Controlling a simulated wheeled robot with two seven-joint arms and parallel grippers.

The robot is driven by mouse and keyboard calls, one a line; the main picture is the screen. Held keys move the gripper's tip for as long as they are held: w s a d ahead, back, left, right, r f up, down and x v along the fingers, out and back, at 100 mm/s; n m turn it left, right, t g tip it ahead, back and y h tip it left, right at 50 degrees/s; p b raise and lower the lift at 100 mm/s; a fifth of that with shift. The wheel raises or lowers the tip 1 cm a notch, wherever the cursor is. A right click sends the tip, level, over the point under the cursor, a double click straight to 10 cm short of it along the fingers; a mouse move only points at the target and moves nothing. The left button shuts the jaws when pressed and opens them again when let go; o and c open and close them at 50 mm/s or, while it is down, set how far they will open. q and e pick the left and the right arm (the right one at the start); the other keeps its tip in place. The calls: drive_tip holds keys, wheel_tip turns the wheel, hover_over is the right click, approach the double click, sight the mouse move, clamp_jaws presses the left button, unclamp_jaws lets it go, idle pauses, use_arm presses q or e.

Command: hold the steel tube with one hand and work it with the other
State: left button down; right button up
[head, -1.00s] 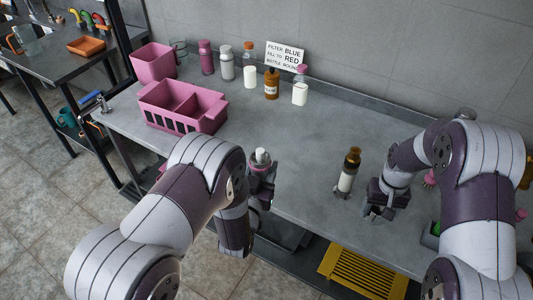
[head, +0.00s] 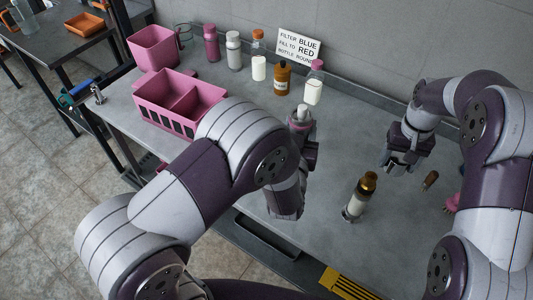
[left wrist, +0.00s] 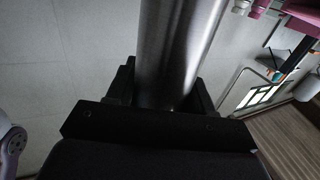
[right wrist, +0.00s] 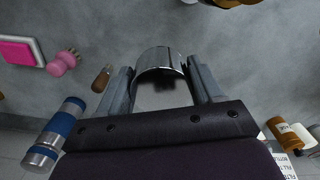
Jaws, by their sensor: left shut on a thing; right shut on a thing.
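My left gripper (head: 300,128) is shut on the steel tube (head: 301,112), whose pale top shows above the fingers in the head view. In the left wrist view the steel tube (left wrist: 178,50) is a smooth, shiny grey cylinder between the fingers. Its far end runs out of that picture. My right gripper (right wrist: 158,85) is shut on a short chrome cylindrical piece (right wrist: 158,62); it cannot be told whether this is a cap of the tube. In the head view the right gripper (head: 400,162) is over the right part of the bench, well apart from the tube, and hides its piece.
A small brown item (head: 430,180) and a pink item (head: 453,203) lie at right. A pink divided bin (head: 182,98) and several bottles stand behind, by a sign (head: 298,46).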

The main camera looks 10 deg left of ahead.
use_arm(q)
drive_tip(key=shift+s+r, duration=0.3)
drive_tip(key=shift+s, duration=0.15)
drive_tip(key=w+a+f, duration=0.6)
drive_tip(key=a+f, duration=0.1)
drive_tip(key=a, duration=0.3)
drive_tip(key=shift+w+p, duration=0.2)
drive_tip(key=shift+p, duration=0.15)
drive_tip(key=shift+d+f, duration=0.1)
drive_tip(key=shift+f, duration=0.05)
drive_tip(key=shift+f, duration=1.95)
drive_tip(key=shift+f, duration=0.2)
drive_tip(key=shift+c, duration=2.2)
unclamp_jaws()
